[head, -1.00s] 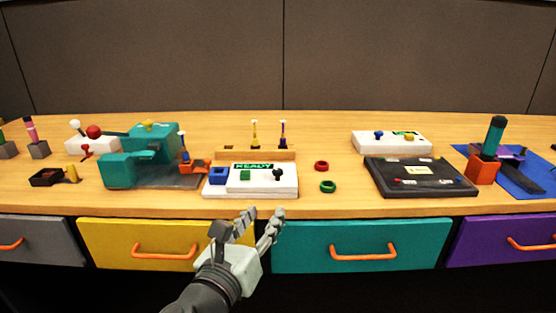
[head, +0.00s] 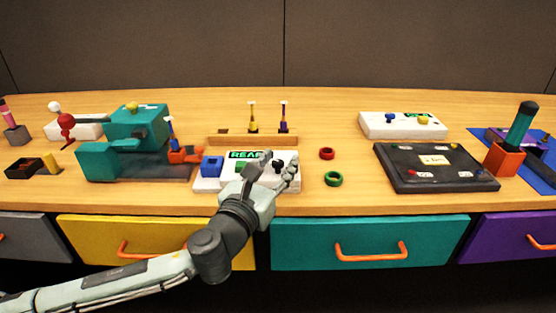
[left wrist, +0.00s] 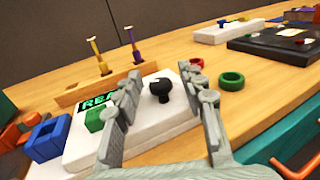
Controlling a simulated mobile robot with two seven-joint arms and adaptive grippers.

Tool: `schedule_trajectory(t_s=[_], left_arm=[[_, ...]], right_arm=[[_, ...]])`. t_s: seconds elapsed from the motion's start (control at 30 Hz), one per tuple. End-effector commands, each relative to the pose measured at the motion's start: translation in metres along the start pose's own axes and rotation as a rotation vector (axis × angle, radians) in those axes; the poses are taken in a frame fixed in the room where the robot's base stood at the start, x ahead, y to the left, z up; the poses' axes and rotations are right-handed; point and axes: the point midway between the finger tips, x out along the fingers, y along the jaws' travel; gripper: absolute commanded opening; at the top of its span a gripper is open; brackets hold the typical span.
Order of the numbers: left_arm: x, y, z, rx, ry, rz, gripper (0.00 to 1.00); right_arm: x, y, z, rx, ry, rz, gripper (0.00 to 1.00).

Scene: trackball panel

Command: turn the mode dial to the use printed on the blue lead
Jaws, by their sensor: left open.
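A white panel with a green READY display (head: 246,155) stands near the table's front edge. It bears a green block (left wrist: 95,119), a blue square ring (head: 212,166) and a black knob (left wrist: 160,90), which may be the mode dial. My left gripper (head: 279,162) is open over this panel. In the left wrist view its fingers (left wrist: 162,82) appear on either side of the knob, with nothing held; contact cannot be told. My right gripper is not in view.
A dark panel (head: 390,178) with small coloured parts and unreadable labels lies right. Red (head: 327,153) and green (head: 333,179) rings lie between. A wooden rack (head: 225,140) holds yellow and purple tools behind. A teal machine (head: 135,128) stands left.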

Motion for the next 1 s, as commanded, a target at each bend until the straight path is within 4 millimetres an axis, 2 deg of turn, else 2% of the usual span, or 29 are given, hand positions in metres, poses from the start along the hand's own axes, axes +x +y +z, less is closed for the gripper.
schedule_trajectory(t_s=[0.33, 0.6, 0.67, 0.87, 1.0], left_arm=[[0.005, 0.0, 0.0, 0.0, 0.001, 0.0, 0.39], [0.005, 0.0, 0.0, 0.0, 0.001, 0.0, 0.06], [0.005, 0.0, -0.001, 0.0, 0.001, 0.0, 0.0], [0.005, 0.001, -0.001, 0.002, 0.0, -0.018, 0.0], [0.006, 0.003, -0.001, 0.005, 0.001, -0.108, 0.0]], right_arm=[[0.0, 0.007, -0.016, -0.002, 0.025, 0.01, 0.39], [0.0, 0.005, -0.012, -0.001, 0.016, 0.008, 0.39], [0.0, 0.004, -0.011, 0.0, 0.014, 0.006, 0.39], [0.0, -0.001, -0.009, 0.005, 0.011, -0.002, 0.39], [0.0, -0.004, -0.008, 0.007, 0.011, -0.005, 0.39]])
